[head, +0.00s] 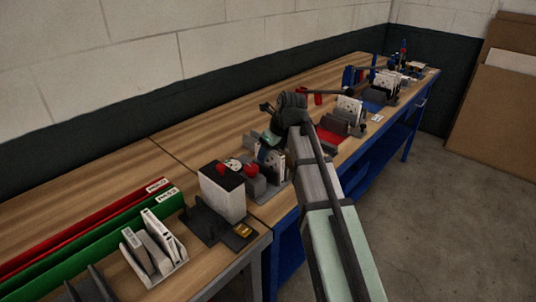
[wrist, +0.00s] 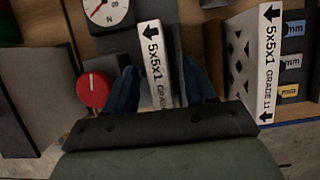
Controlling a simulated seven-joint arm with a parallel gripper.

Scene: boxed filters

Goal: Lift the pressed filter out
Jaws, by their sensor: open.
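In the wrist view a filter with a white edge printed "5x5x1 GRADE" (wrist: 154,62) stands in front of a grey block. My gripper (wrist: 160,88) is open, with one blue finger on each side of this filter. A small gap shows on both sides, and the filter's lower end is hidden behind my gripper's body. A second filter, marked "5x5x1 GRADE 11" (wrist: 269,60), stands to the right with its lattice side showing. In the head view my arm reaches over the bench and hides most of the spot at my gripper.
A red knob (wrist: 93,90) and a round gauge (wrist: 107,10) are left of the filter. Size labels (wrist: 291,61) are at far right.

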